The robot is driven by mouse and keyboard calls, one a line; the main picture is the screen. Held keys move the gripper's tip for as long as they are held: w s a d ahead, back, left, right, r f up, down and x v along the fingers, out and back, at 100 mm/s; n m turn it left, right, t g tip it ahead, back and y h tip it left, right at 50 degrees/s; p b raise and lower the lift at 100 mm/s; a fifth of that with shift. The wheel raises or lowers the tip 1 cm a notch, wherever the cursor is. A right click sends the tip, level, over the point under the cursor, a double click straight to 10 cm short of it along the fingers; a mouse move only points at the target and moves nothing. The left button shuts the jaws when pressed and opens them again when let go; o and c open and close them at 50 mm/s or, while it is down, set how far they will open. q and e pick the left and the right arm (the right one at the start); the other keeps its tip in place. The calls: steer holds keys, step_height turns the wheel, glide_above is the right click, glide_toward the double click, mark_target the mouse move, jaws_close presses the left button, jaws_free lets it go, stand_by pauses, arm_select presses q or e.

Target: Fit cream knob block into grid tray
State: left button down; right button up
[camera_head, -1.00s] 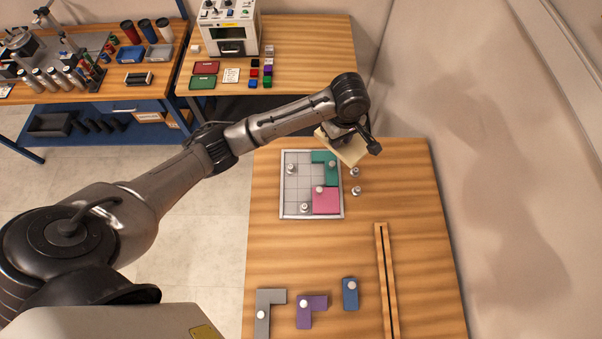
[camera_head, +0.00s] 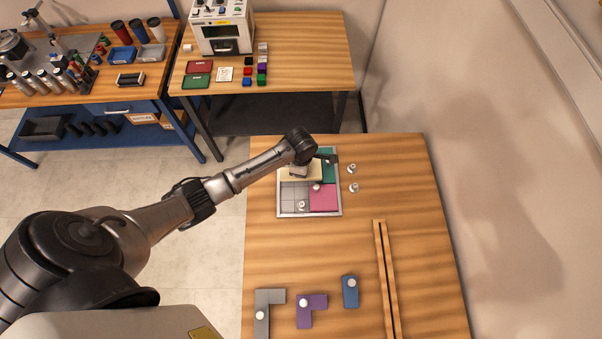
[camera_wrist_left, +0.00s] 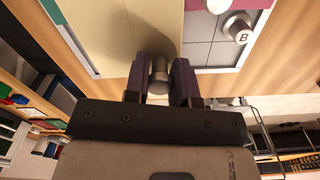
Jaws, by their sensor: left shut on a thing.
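The cream knob block (camera_head: 294,175) is over the upper left part of the grid tray (camera_head: 279,203) in the head view. My left gripper (camera_head: 301,170) is above it. In the left wrist view the gripper (camera_wrist_left: 158,85) is shut on the block's knob, and the cream block (camera_wrist_left: 155,25) fills the top middle. I cannot tell whether the block touches the tray floor. The tray holds a green block (camera_head: 329,172) at upper right and a pink block (camera_head: 323,198) at lower right. Bare grid cells (camera_head: 291,193) show at lower left. My right gripper is out of view.
A metal knob (camera_head: 302,205) stands in the tray's lower cells. Two more metal knobs (camera_head: 353,169) stand right of the tray. Grey (camera_head: 264,305), purple (camera_head: 306,315) and blue (camera_head: 350,296) blocks lie near the front. A slotted wooden rail (camera_head: 385,275) lies at right.

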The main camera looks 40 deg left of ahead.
arm_select(q)
steer(key=shift+f, duration=1.95)
steer(key=shift+f, duration=0.2)
steer(key=c, duration=0.9)
jaws_free()
steer(key=shift+c, duration=0.2)
steer(key=shift+r, duration=0.1)
step_height(320, 180, up, 12)
steer(key=shift+r+p, duration=0.1)
steer(key=shift+p, duration=0.25)
steer(key=s+d+f+m+t, duration=0.1)
steer(key=s+d+f+m, duration=0.1)
steer(key=s+d+m, duration=0.45)
steer(key=s+r+m+t, duration=0.1)
steer(key=s+r+m, duration=0.2)
steer(key=s+m, duration=0.6)
steer(key=s+d+r+m+t, duration=0.1)
steer(key=s+r+m, duration=0.2)
steer(key=s+m, duration=0.7)
steer(key=shift+s+d+t, duration=0.15)
steer(key=shift+d+t, duration=0.1)
steer(key=shift+t, duration=0.05)
